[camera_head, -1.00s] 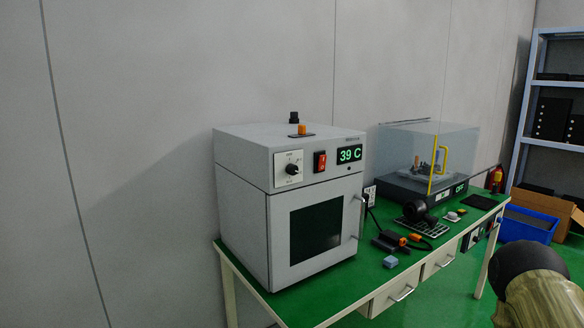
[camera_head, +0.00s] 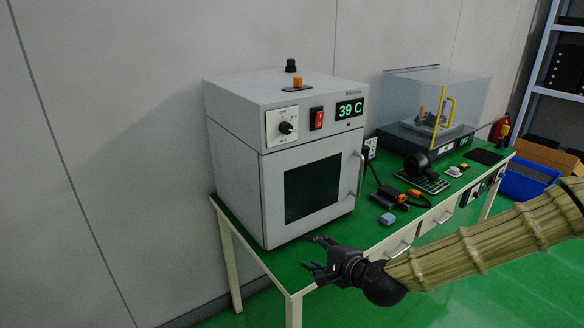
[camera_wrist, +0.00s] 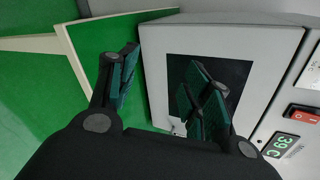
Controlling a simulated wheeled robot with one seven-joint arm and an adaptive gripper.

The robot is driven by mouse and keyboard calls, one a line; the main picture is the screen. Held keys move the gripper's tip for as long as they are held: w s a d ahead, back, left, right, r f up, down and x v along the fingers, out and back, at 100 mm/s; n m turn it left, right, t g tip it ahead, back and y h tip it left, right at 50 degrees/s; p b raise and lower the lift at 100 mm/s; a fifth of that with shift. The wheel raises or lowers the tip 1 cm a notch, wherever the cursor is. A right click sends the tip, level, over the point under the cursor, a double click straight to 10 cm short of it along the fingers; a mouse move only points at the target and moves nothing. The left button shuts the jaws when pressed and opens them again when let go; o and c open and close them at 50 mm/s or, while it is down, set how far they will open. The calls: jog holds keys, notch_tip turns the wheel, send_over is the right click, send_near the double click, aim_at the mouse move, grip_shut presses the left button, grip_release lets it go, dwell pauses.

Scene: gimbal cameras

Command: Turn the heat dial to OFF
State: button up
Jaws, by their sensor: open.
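The heat dial (camera_head: 286,128) is a black knob on a white plate on the upper left of the grey oven's front (camera_head: 240,165). Its plate has small markings, with what looks like OFF at the top; the pointer seems to face right, but is too small to read surely. My gripper (camera_head: 314,254) is open and empty, in front of and below the oven, near the table's front edge and well apart from the dial. In the wrist view my open fingers (camera_wrist: 165,90) face the oven door; the dial's knob is not visible there.
A red switch (camera_head: 317,119) and a green 39 C display (camera_head: 349,109) sit right of the dial. The door handle (camera_head: 360,175) sticks out at right. An orange knob (camera_head: 297,82) is on top. A clear-covered machine (camera_head: 430,100) and small tools stand further right on the green table.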

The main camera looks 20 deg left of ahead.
jog(key=w+a+r+m+t+y, duration=0.1)
jog(key=w+r, duration=0.1)
jog(key=r, duration=0.5)
jog(key=w+a+r+m+t+y, duration=0.1)
jog(key=w+r, duration=0.1)
jog(key=r, duration=0.6)
jog(key=m+t+y+p, duration=0.1)
jog(key=m, duration=0.1)
send_near(288, 130)
jog(key=shift+p+x, duration=1.7)
jog(key=shift+x, duration=2.65)
jog(key=c, duration=1)
